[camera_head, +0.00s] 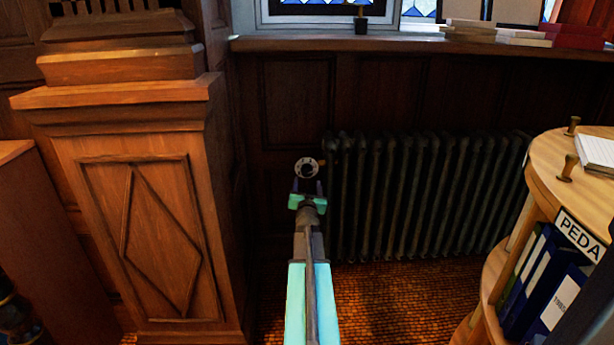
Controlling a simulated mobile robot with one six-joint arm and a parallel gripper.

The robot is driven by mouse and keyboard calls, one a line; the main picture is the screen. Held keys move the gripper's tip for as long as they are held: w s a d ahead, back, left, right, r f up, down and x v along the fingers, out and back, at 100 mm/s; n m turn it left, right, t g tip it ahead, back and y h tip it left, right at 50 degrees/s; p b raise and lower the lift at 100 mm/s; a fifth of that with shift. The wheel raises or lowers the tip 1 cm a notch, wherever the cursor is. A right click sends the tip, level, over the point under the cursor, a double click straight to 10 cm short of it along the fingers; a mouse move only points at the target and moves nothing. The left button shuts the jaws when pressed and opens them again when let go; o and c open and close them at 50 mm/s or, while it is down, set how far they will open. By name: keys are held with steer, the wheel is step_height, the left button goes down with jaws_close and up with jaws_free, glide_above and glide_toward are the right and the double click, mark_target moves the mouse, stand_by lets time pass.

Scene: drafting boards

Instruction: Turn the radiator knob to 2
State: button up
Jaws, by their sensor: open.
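The radiator knob (307,168) is a round dial with a pale ring of markings and a dark centre, at the upper left end of the dark ribbed radiator (430,195). The markings are too small to read, so I cannot tell its setting. My gripper (308,187) is open, with its two dark fingers pointing at the knob from just below it in the picture. I cannot tell whether the fingertips touch the knob. My turquoise arm reaches up from the bottom edge of the view.
A carved wooden pillar (150,210) stands close on the left. A round wooden shelf (560,170) with binders (540,285) stands on the right. Carpeted floor (390,300) lies open between.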

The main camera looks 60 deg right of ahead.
mark_target(307, 173)
steer(key=shift+b+x, duration=0.4)
steer(key=shift+x, duration=4.1)
steer(key=shift+r, duration=0.1)
steer(key=shift+c, duration=0.4)
steer(key=shift+s, duration=0.1)
steer(key=c, duration=1)
steer(key=shift+a, duration=0.25)
steer(key=shift+d+r, duration=0.1)
steer(key=shift+d, duration=0.15)
